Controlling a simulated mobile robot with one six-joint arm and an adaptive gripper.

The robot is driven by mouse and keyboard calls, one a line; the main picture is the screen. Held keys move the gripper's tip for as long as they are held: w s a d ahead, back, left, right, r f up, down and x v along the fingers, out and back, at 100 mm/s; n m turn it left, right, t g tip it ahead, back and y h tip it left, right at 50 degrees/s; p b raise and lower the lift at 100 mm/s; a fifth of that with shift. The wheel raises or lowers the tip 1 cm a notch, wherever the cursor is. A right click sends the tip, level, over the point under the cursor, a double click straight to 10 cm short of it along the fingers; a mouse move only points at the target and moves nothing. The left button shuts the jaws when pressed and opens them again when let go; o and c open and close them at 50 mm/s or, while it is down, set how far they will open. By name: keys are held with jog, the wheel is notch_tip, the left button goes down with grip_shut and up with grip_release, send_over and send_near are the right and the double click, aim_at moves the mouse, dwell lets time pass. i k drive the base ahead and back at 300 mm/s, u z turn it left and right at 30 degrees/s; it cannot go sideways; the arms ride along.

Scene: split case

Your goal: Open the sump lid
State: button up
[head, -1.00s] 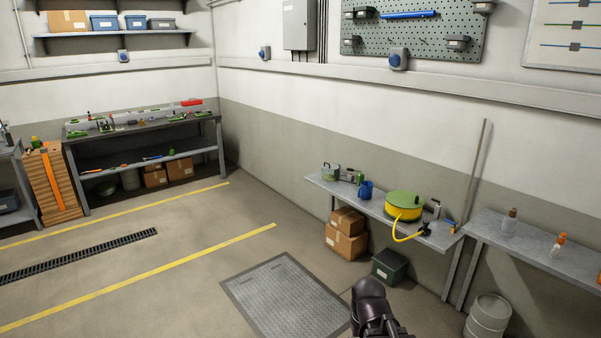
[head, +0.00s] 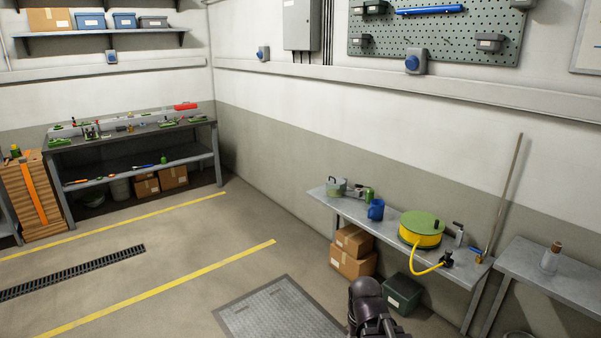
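The sump lid (head: 282,315) is a grey tread-plate panel in a darker frame, flush with the floor at the bottom middle of the head view. It lies flat and closed, and its near part is cut off by the picture's bottom edge. My dark arm shows at the bottom, just right of the lid. My gripper's fingers are not visible, so its state and anything in it are hidden.
A shelf bench (head: 387,219) along the right wall holds a pot, a blue jug and a yellow-green hose reel (head: 421,230). Boxes (head: 352,263) and a dark green bin (head: 402,292) stand beneath. A long pole (head: 507,190) leans there. Floor left of the lid is clear, with a drain grate (head: 70,272).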

aim_at(331, 180)
jog(key=z, duration=0.05)
jog(key=i, duration=1.9)
jog(key=z, duration=0.3)
jog(key=i, duration=1.9)
jog(key=z, duration=0.2)
